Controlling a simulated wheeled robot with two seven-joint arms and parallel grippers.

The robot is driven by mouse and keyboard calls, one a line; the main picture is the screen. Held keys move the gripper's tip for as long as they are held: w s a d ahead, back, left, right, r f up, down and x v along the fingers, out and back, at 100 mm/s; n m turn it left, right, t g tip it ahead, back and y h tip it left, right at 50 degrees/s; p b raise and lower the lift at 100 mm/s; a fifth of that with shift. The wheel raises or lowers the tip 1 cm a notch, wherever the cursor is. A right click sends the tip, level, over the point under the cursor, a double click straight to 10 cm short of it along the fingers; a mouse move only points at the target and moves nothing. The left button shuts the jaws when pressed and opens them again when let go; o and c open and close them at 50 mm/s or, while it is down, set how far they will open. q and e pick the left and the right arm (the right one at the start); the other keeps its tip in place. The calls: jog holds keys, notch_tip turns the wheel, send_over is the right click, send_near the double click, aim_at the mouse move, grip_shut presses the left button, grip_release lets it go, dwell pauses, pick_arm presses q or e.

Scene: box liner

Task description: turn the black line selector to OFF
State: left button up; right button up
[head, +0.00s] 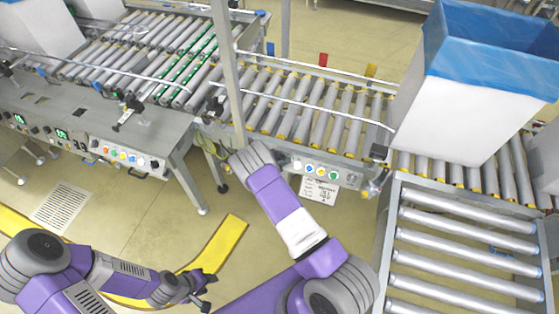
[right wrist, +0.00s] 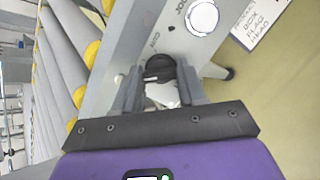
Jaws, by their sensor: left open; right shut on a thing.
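The black line selector (right wrist: 158,67) is a round knob on the grey control panel (right wrist: 135,38), seen in the right wrist view. My right gripper (right wrist: 160,74) is shut on it, one finger on each side. Small lettering is printed beside the knob, but I cannot read it surely or tell which mark the knob points to. In the head view the panel (head: 287,163) is on the front of the conveyor, and my right arm reaches to its left end, hiding the knob. My left gripper (head: 203,290) is open and empty, low above the floor, away from the panel.
A white button (right wrist: 202,17) and a printed sign (right wrist: 262,20) are beside the knob. A second panel (head: 125,157) with coloured buttons is on the left machine. A white box with blue liner (head: 470,105) stands on the right rollers. A grey post (head: 228,75) rises behind my right arm.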

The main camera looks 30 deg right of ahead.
jog(key=m+g+b, duration=0.1)
jog(key=m+b, duration=0.4)
jog(key=shift+f+m+y, duration=0.1)
jog(key=shift+m+y, duration=0.2)
jog(key=shift+m+g+b, duration=0.3)
jog(key=shift+m+b, duration=0.65)
jog(key=shift+m, duration=0.25)
jog(key=o, duration=0.8)
jog(key=shift+r, duration=0.2)
